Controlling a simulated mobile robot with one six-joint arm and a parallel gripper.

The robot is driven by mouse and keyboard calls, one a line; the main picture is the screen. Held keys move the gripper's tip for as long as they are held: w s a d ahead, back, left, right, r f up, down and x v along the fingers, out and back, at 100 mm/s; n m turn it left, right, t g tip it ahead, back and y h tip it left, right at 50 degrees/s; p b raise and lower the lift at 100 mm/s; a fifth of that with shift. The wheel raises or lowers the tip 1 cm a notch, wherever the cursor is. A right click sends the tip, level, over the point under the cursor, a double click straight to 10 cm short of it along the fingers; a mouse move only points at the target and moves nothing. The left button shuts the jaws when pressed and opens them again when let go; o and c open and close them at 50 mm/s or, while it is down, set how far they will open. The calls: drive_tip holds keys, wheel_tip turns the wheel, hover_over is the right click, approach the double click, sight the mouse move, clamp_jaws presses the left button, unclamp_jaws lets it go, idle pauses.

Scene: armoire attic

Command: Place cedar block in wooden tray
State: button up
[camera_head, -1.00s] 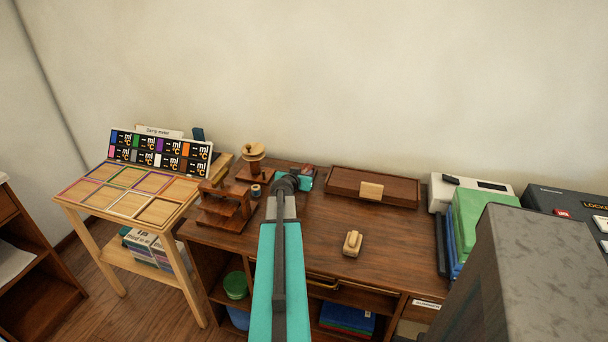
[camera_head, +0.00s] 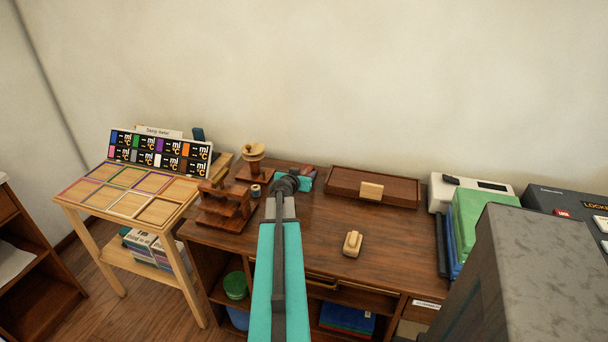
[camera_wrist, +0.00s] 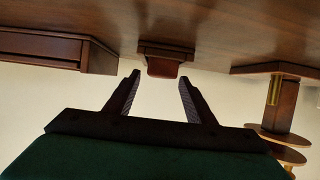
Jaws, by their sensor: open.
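The wooden tray (camera_head: 408,191) is a shallow dark-brown rectangle at the back of the desk, right of my gripper (camera_head: 304,178). Its edge shows at upper left in the wrist view (camera_wrist: 45,48). A small reddish-brown block (camera_wrist: 165,66), which looks like the cedar block, sits by a darker piece at the desk's back edge. In the wrist view it lies ahead of and between my fingertips, with no visible contact. In the head view its reddish top (camera_head: 309,168) is partly hidden behind my gripper. My gripper is open and empty (camera_wrist: 160,80).
A spool stand (camera_head: 254,160) and stepped wooden rack (camera_head: 226,207) stand left of my gripper. A pale wooden piece (camera_head: 353,243) lies on the desk (camera_head: 325,225); a light plaque (camera_head: 371,191) is at the tray's front. A white device (camera_head: 445,193) and green stack (camera_head: 478,215) bound the right.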

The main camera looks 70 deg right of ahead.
drive_tip(key=b+v, duration=0.1)
drive_tip(key=v, duration=0.7)
drive_tip(key=shift+s+a+r, duration=0.1)
drive_tip(key=shift+a+r, duration=0.15)
drive_tip(key=shift+a, duration=0.1)
drive_tip(key=shift+p+v, duration=1.1)
drive_tip(key=shift+p, duration=0.25)
drive_tip(key=shift+f, duration=0.1)
